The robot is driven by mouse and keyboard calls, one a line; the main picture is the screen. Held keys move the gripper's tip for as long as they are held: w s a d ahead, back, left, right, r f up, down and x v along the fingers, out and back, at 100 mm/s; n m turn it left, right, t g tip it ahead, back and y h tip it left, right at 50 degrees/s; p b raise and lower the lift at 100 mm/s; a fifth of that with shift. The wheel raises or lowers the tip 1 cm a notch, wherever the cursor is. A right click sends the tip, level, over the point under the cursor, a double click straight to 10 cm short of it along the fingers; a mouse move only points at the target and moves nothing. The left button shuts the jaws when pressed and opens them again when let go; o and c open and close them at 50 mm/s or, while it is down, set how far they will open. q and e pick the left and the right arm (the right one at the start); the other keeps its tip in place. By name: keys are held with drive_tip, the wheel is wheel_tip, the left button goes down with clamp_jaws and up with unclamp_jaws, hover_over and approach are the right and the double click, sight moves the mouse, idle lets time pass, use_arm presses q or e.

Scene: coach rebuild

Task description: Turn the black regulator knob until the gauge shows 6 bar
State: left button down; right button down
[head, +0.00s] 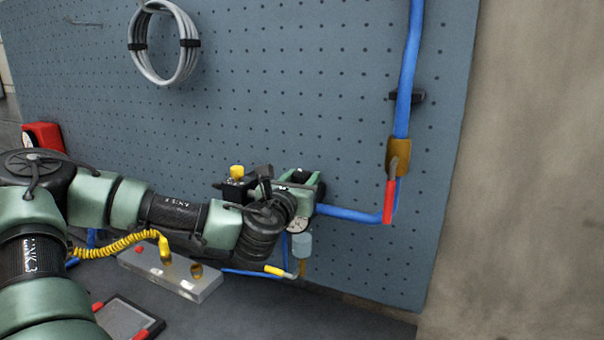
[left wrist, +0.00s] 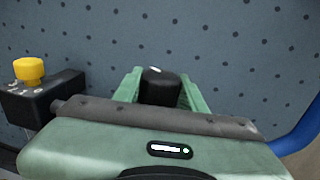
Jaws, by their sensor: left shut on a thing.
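My left gripper (head: 304,178) is against the pegboard, at the air line. In the left wrist view, the black regulator knob (left wrist: 160,86) sits between the two green fingers of this gripper (left wrist: 160,88), which are shut on it. In the head view the gripper hides most of the knob. The round white gauge (head: 298,225) shows just below the gripper, partly covered by it. Its needle and numbers are too small to read. My right gripper is in neither view.
A blue pipe (head: 350,214) leads right from the regulator to a red-handled valve (head: 390,200). A clear bowl (head: 302,245) hangs below the gauge. A yellow button (head: 237,171) on a black box is left of the gripper. A grey block (head: 205,286) lies below.

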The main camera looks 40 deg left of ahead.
use_arm(q)
drive_tip(key=shift+a+r+m+t+h+p, duration=0.1)
drive_tip(key=shift+r+m+t+h+p, duration=0.2)
drive_tip(key=shift+m+h+p, duration=0.45)
drive_tip(key=shift+f+h+b, duration=0.1)
drive_tip(key=shift+h+b, duration=0.2)
drive_tip(key=shift+h, duration=0.25)
drive_tip(key=shift+f+m+t+h, duration=0.1)
drive_tip(key=shift+m+t+h, duration=0.2)
drive_tip(key=shift+m+h, duration=0.2)
drive_tip(key=m+h+b, duration=0.1)
drive_tip(key=h+b, duration=0.1)
drive_tip(key=b, duration=0.2)
drive_tip(key=m+h+b, duration=0.2)
drive_tip(key=h+b, duration=0.1)
drive_tip(key=b, duration=0.2)
drive_tip(key=m+h+b, duration=0.2)
drive_tip(key=h+b, duration=0.1)
drive_tip(key=b, duration=0.2)
drive_tip(key=shift+f, duration=0.35)
drive_tip(key=m+g+h+b, duration=0.1)
drive_tip(key=m+h, duration=0.1)
drive_tip(key=shift+r+h+b, duration=0.1)
drive_tip(key=shift+h+b, duration=0.2)
drive_tip(key=shift+h, duration=0.1)
drive_tip(key=shift+r+m+h+b, duration=0.15)
drive_tip(key=shift+m+h+b, duration=0.2)
drive_tip(key=shift+h, duration=0.15)
